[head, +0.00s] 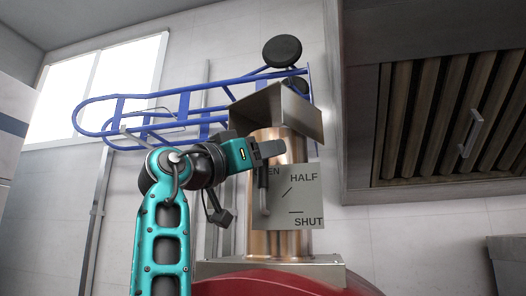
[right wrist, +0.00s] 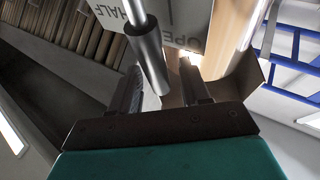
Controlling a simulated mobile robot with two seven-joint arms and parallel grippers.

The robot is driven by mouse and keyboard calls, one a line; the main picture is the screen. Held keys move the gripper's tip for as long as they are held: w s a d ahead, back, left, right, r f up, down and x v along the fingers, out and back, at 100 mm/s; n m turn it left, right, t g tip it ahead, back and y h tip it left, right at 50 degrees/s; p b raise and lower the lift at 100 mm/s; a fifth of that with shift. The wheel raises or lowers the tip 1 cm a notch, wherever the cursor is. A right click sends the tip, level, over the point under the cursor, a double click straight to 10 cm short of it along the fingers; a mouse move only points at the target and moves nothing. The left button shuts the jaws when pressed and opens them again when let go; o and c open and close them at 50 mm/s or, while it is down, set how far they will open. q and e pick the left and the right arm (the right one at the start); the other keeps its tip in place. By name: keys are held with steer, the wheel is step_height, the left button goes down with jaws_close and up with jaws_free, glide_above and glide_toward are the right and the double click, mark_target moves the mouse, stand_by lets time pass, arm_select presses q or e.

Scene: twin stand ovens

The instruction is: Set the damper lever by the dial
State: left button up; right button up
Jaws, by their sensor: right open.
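The damper lever (head: 263,193) is a grey bar with a thicker grip, standing upright in front of a pale dial plate (head: 301,205). The plate reads HALF and SHUT; the word OPEN is partly covered. The lever points up towards the OPEN marking. My right gripper (head: 271,148) is open at the lever's upper end. In the right wrist view the lever's grip (right wrist: 151,62) reaches between the open fingers (right wrist: 160,90), with no clear contact. My left gripper is not in view.
A copper flue pipe (head: 290,243) rises behind the plate from a red oven top (head: 285,284), under a metal cowl (head: 285,107). A blue tubular rack frame (head: 180,97) is behind. A vent hood (head: 435,120) hangs at the right.

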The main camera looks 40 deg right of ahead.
steer(key=shift+c, duration=0.3)
jaws_close()
stand_by(0.4)
